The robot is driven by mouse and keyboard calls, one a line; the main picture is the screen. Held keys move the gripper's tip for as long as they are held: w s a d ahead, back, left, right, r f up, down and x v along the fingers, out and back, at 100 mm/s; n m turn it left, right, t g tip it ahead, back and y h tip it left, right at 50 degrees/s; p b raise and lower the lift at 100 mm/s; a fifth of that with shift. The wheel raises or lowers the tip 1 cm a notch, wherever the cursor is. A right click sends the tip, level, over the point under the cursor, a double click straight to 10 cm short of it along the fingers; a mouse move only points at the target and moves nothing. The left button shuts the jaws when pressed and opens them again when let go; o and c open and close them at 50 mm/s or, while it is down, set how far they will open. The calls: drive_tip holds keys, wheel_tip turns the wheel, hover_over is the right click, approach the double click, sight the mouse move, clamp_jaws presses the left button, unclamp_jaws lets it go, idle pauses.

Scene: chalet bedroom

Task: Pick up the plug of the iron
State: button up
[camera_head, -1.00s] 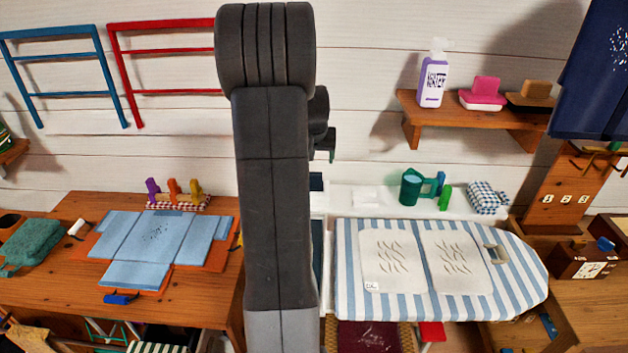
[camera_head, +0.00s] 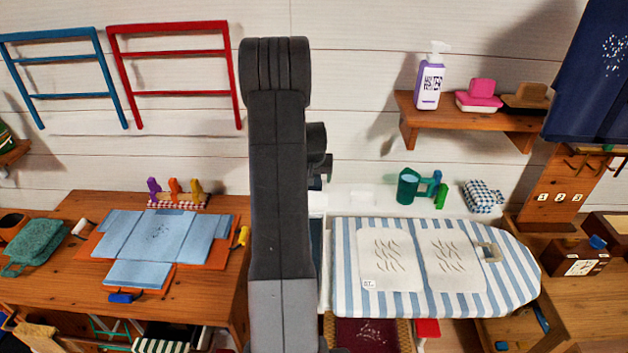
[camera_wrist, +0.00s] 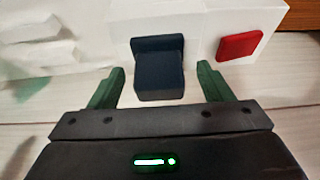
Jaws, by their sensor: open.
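My gripper (camera_wrist: 161,70) is open, its two green fingers spread apart in the wrist view. A dark blue block-like piece (camera_wrist: 158,75) shows between and beyond the fingers, against a white box-like body. Whether it is the plug I cannot tell, and no touch with the fingers is visible. In the head view my dark arm stands upright at the centre and hides most of my gripper and what lies behind it. I cannot clearly make out the iron or its cord.
A striped ironing board (camera_head: 345,285) is right of my arm. Behind it stand a green jug (camera_head: 407,187) and a checked cloth (camera_head: 482,197). A wooden table (camera_head: 205,288) with folded blue cloth is at left. A red pad (camera_wrist: 240,45) is on the white body.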

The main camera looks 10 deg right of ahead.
drive_tip(key=shift+w+f, duration=0.1)
drive_tip(key=shift+f, duration=0.2)
drive_tip(key=c, duration=1.1)
drive_tip(key=shift+r, duration=0.1)
